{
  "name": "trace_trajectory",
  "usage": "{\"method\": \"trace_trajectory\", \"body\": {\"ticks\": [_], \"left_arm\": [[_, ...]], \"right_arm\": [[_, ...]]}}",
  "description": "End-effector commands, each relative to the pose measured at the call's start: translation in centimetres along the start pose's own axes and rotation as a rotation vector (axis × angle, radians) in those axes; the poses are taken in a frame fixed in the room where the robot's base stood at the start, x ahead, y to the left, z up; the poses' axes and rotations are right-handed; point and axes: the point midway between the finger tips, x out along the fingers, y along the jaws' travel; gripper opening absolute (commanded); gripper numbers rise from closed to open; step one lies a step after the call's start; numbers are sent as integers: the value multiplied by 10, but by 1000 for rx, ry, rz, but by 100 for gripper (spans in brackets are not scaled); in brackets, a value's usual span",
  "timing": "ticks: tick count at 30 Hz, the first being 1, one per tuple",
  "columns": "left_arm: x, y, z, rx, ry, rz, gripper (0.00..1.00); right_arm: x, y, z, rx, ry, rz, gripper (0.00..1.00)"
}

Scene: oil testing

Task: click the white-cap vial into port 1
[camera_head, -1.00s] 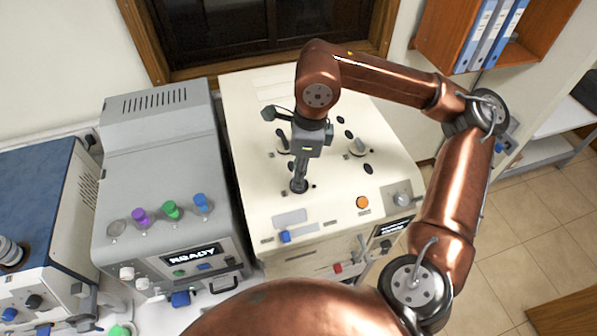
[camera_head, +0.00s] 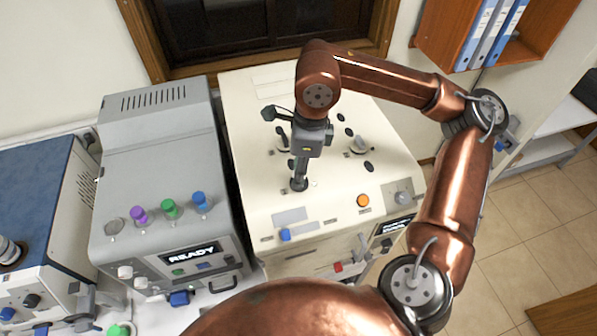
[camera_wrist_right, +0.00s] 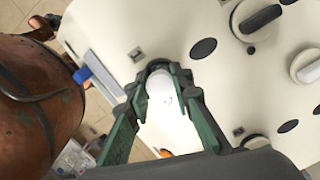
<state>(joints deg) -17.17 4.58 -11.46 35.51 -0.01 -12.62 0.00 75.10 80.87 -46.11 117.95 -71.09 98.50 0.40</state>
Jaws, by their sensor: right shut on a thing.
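My right gripper (camera_head: 299,186) points down onto the top of the cream machine (camera_head: 245,130), near its front. In the right wrist view, the fingers of my right gripper (camera_wrist_right: 159,70) are closed around a white cap (camera_wrist_right: 162,98). The vial body below the cap is hidden. I cannot tell how deep the vial sits or which port is under it. In the head view the fingers hide the cap. My left gripper is not in view.
An orange button (camera_head: 363,200) is at the front right. The grey machine (camera_head: 160,150) at left holds purple, green and blue caps.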

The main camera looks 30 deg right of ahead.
Motion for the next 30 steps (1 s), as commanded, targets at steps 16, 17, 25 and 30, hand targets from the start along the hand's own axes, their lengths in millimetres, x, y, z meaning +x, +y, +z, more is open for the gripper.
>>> {"method": "trace_trajectory", "body": {"ticks": [16, 17, 25, 30], "left_arm": [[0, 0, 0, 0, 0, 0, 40], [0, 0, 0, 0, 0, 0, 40], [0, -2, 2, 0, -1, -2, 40], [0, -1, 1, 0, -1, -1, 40]], "right_arm": [[0, 0, 0, 0, 0, 0, 41], [0, 0, 0, 0, 0, 0, 41], [-7, 0, 1, 0, -1, -2, 41], [-34, 0, 1, 0, -3, -2, 41]]}}
